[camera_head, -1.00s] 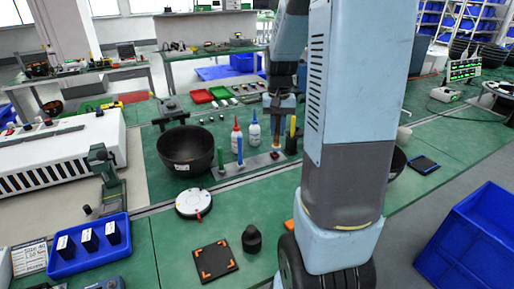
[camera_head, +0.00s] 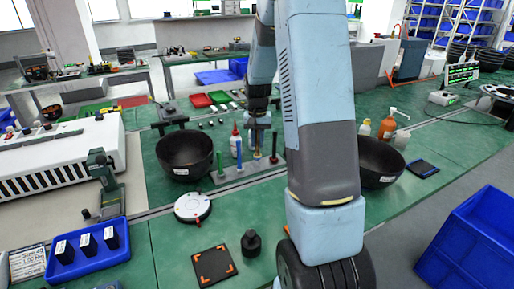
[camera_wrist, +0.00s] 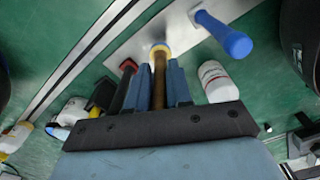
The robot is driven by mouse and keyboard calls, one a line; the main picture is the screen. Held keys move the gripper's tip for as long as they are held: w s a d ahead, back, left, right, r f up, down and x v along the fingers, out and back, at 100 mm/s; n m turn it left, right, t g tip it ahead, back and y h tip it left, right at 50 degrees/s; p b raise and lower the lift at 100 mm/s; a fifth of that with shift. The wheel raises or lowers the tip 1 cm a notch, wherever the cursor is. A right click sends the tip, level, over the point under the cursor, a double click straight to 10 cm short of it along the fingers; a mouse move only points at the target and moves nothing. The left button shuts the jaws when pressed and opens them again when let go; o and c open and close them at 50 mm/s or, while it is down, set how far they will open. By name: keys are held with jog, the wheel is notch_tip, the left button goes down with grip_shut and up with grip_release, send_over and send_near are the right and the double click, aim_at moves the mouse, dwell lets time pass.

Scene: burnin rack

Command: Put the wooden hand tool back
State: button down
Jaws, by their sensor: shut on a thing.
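The wooden hand tool (camera_wrist: 159,75) has a brown shaft and a pale yellow ring at its far end. My gripper (camera_wrist: 162,82) is shut on it, one finger on each side. In the head view my gripper (camera_head: 257,130) is over the grey tool rack (camera_head: 228,177), and the tool hangs upright between the blue tool (camera_head: 238,155) and the dark red-topped tool (camera_head: 273,148). The tool's far end meets the rack plate in the wrist view; I cannot tell whether it is seated. A green tool (camera_head: 220,163) stands at the rack's left end.
A black bowl (camera_head: 186,152) stands left of the rack, and another (camera_head: 380,162) to the right behind my arm. A white bottle (camera_wrist: 217,82) is close beside my gripper. A round white device (camera_head: 192,207) and a black square mat (camera_head: 214,265) lie in front.

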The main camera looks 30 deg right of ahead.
aim_at(257, 152)
jog(key=shift+w+f, duration=0.1)
jog(key=shift+f, duration=1.5)
jog(key=shift+f, duration=0.1)
jog(key=c, duration=1)
grip_release()
jog(key=shift+c, duration=0.2)
